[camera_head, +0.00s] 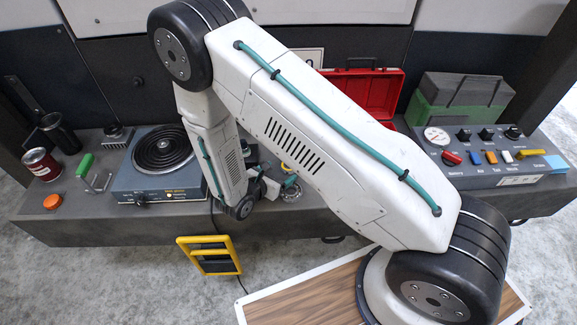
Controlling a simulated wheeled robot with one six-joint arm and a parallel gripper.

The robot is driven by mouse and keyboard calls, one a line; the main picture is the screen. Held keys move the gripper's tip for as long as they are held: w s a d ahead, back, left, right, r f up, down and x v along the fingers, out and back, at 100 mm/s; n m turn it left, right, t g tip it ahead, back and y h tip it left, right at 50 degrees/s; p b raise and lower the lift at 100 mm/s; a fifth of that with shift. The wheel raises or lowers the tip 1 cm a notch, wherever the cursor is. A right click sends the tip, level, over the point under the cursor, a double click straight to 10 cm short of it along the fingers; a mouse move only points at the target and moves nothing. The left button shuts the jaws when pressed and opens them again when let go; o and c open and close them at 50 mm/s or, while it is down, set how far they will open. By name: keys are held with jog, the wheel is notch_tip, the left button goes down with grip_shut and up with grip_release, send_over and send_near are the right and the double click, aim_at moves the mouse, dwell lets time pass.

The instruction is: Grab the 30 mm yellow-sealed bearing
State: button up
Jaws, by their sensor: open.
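My white arm with its teal hose crosses the middle of the head view and hides much of the bench centre. My gripper (272,186) is low over the bench, small and partly hidden by my own wrist; it is open. A small ring with yellow on it (284,168) shows at the arm's edge, just beyond the gripper; it may be the yellow-sealed bearing, but its size cannot be read. A silvery ring-shaped part (291,193) lies close to the right of the gripper. I see nothing held between the jaws.
The grey bench (110,232) carries a hot plate (160,160), a red can (41,163), a green-handled tool (88,172) and an orange cap (53,202) at left. An open red toolbox (362,92), green case (458,103) and control panel (490,158) stand right.

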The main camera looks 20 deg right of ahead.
aim_at(285, 168)
jog(key=x, duration=0.4)
jog(key=shift+w+d+r, duration=0.1)
jog(key=shift+d, duration=0.15)
jog(key=c, duration=1.2)
jog(key=shift+r, duration=0.1)
